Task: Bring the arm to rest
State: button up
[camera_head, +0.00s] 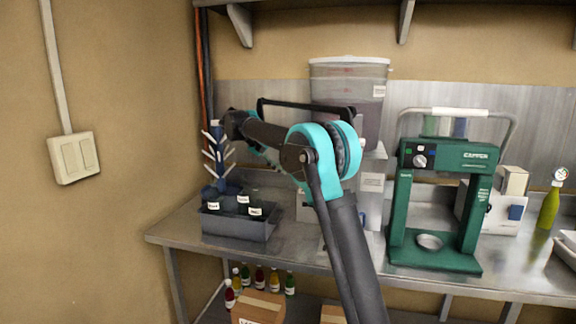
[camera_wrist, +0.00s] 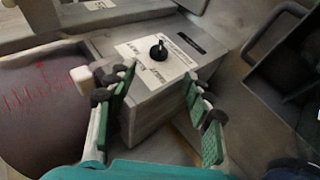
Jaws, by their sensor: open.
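My arm reaches up from the bottom of the head view, bends at a teal joint and extends left over the steel bench (camera_head: 300,255). My gripper shows clearly in the wrist view (camera_wrist: 160,82), with its green-padded fingers spread and nothing held between them. Beyond the fingers is a grey box with a white label and black knob (camera_wrist: 158,52). I cannot tell how far the fingers are from it. In the head view my gripper is mostly hidden behind my own arm links.
A dark crate with bottles (camera_head: 238,226) and a blue bottle rack (camera_head: 217,160) stand at the left. A lidded clear bucket (camera_head: 348,80) is behind my arm. A green capper (camera_head: 445,157) and a yellow-green bottle (camera_head: 549,206) are at the right. Shelf brackets hang above.

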jog(key=s+d+f+y, duration=0.3)
jog(key=s+d+f, duration=0.4)
jog(key=d, duration=0.1)
jog(key=s+d+f+t+y, duration=0.1)
jog(key=s+d+f+y, duration=0.2)
jog(key=s+f, duration=1)
jog(key=s+d+f+n+t+y, duration=0.1)
jog(key=s+d+f+y, duration=0.2)
jog(key=s+f, duration=1)
jog(key=s, duration=0.8)
jog(key=shift+n+y, duration=0.3)
jog(key=shift+y, duration=0.1)
